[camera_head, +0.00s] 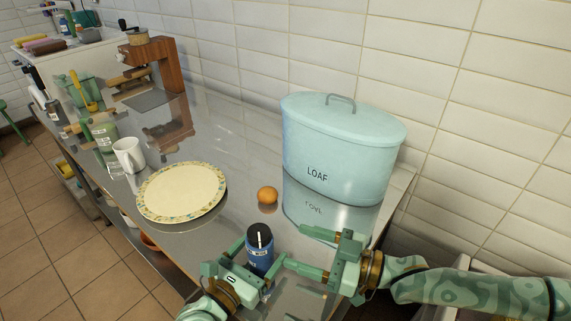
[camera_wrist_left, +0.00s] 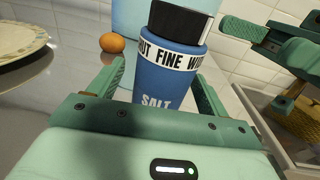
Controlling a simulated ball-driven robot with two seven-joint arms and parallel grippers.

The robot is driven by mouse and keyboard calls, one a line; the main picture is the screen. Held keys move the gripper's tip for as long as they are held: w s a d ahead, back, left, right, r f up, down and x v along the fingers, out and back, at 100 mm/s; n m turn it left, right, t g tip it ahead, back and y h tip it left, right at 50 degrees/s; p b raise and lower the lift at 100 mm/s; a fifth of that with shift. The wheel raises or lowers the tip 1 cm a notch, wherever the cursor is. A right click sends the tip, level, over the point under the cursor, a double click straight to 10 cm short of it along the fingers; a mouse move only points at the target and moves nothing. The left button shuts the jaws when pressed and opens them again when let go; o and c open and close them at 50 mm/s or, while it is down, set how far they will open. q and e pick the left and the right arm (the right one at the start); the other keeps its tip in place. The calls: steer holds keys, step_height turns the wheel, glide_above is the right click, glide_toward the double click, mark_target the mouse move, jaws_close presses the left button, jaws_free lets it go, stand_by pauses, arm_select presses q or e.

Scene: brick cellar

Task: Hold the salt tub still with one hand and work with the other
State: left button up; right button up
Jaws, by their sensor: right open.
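The blue salt tub (camera_head: 259,253) stands upright on the steel counter near its front edge, with a black lid that has a white mark on top. It also shows in the left wrist view (camera_wrist_left: 165,75), with "SALT" on its side and a white band of lettering. My left gripper (camera_head: 258,254) is open with a finger on each side of the tub; a gap shows beside the left finger in the wrist view. My right gripper (camera_head: 294,247) is open and empty just right of the tub, its fingers pointing left towards it.
A large pale blue loaf bin (camera_head: 340,150) stands at the back right by the tiled wall. A white mug (camera_head: 129,155), green jar (camera_head: 105,133) and wooden machine (camera_head: 160,85) stand farther left.

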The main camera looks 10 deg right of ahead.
arm_select(q)
steer(key=v, duration=1.2)
